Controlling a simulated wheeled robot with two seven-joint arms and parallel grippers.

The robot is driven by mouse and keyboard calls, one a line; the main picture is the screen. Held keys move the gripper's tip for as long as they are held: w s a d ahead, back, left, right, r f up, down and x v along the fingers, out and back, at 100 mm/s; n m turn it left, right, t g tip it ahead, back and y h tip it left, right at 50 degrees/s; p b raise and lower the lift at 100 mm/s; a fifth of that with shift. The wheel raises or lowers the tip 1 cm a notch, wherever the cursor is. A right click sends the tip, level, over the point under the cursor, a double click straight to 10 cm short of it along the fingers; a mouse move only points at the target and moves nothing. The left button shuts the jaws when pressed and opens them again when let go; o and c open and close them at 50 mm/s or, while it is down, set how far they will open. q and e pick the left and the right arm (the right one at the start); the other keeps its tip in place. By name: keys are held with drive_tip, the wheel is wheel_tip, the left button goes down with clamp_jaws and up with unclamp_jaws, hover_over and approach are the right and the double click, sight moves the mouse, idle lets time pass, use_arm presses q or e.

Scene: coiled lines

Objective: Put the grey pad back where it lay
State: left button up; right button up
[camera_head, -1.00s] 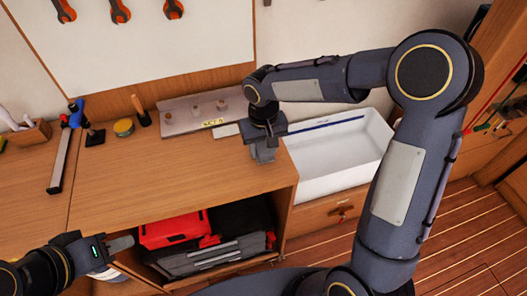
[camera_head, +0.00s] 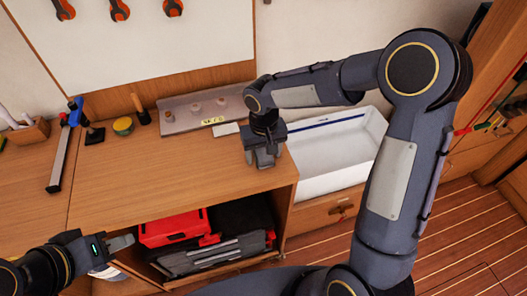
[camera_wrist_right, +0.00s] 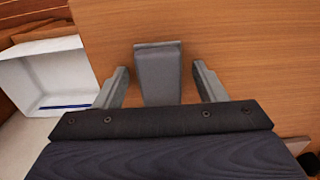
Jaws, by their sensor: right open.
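The grey pad (camera_wrist_right: 160,72) shows in the right wrist view as a small tapered grey block at the wooden bench top (camera_head: 170,170). My right gripper (camera_head: 263,164) is low over the bench's right part. Its two fingers stand apart on either side of the pad, with a gap visible on each side, so it is open around the pad without gripping it. In the head view the pad is hard to tell from the grey fingers. My left gripper (camera_head: 122,243) is at the lower left, in front of the bench; its jaw opening is unclear.
A white basin (camera_head: 335,150) with a blue strip is right of the gripper. A metal plate with knobs (camera_head: 190,112) lies behind it. A tin (camera_head: 123,126), a brush (camera_head: 141,110) and a clamp (camera_head: 64,150) are further left. The bench's middle is clear.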

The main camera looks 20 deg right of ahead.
sight(264, 154)
wheel_tip(264, 154, up, 12)
drive_tip(key=s+d+r+m+t+y, duration=0.1)
drive_tip(key=s+d+r, duration=0.1)
drive_tip(key=s+d, duration=0.3)
drive_tip(key=s+d+r+t+y, duration=0.1)
drive_tip(key=s+d+t, duration=0.15)
drive_tip(key=s, duration=0.55)
drive_tip(key=s+f+m+t+y, duration=0.1)
drive_tip(key=s+f+t, duration=0.1)
drive_tip(key=s, duration=0.6)
drive_tip(key=shift+s+f+y, duration=0.4)
drive_tip(key=shift+f, duration=0.2)
